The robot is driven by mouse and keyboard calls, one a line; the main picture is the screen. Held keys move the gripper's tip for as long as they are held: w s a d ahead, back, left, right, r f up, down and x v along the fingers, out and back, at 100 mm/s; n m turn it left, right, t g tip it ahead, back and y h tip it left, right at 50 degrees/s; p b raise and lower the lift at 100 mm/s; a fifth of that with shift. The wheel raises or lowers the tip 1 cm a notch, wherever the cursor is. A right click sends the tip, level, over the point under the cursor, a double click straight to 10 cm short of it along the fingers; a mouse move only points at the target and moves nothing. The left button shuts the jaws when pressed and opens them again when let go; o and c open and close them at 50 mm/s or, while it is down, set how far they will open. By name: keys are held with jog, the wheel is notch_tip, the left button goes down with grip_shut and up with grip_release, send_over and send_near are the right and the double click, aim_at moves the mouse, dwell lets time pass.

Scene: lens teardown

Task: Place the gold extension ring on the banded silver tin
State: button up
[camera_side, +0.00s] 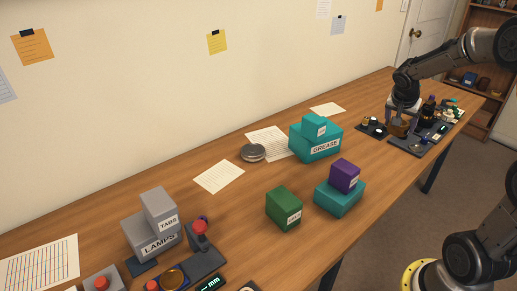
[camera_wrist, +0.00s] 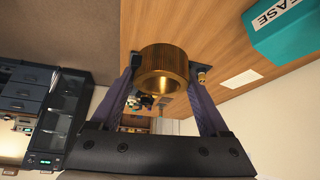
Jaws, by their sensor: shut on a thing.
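The gold extension ring (camera_wrist: 163,55) is held between the two fingers of my gripper (camera_wrist: 163,78), its open bore facing the wrist camera. In the side view my gripper (camera_side: 402,114) is at the far right end of the bench, low over the dark trays, with the ring (camera_side: 399,128) small between its fingers. I cannot tell whether the ring touches anything beneath it. The banded silver tin (camera_side: 253,153) is a low round tin on the bench near the wall, well to the left of my gripper. Its top looks bare.
Teal grease boxes (camera_side: 314,142) stand between the tin and my gripper. A purple box on a teal box (camera_side: 339,195) and a green box (camera_side: 284,208) stand nearer the front. Paper sheets (camera_side: 219,176) lie beside the tin. Grey boxes (camera_side: 150,234) stand at front left.

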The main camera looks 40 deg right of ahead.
jog(key=r, duration=0.3)
jog(key=shift+w+a, duration=0.1)
jog(key=shift+w, duration=0.15)
jog(key=w+a+n+t+y, duration=0.45)
jog(key=w+a+n, duration=0.65)
jog(key=w+a, duration=1.4)
send_near(251, 146)
jog(key=shift+w+d+f+n+t+h, duration=0.1)
jog(key=shift+w+d+n+t+h, duration=0.1)
jog(key=shift+w, duration=0.15)
jog(key=shift+w+d+f+n+t+h, duration=0.1)
jog(key=shift+w+d+f, duration=0.1)
jog(key=shift+w, duration=0.15)
jog(key=shift+w+f, duration=0.65)
jog(key=shift+f, duration=1.55)
jog(key=shift+f, duration=0.1)
